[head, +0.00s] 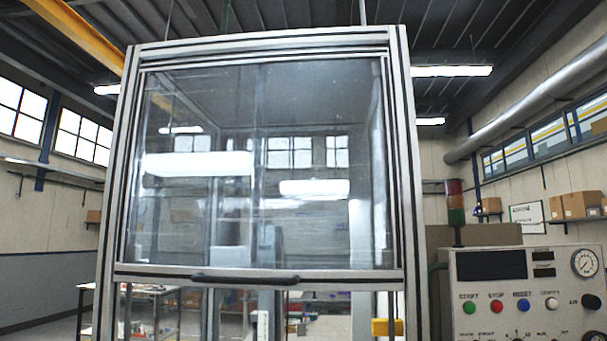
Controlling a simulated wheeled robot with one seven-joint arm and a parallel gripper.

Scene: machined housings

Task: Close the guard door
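The guard door (180,230) is a clear panel in a metal frame, seen in the head view. It sits in the upper part of a tall aluminium enclosure (409,170). Its bottom rail (340,279) carries a dark horizontal handle (245,281). Below the rail the enclosure front is open, and parts inside show through the gap. The bottom of the opening is outside the picture. My gripper is not in view.
A control panel (490,290) with coloured buttons and a gauge stands to the right, with a signal tower (455,205) beside it. A yellow block (386,327) shows at the opening's lower right. A table (140,291) stands behind at left.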

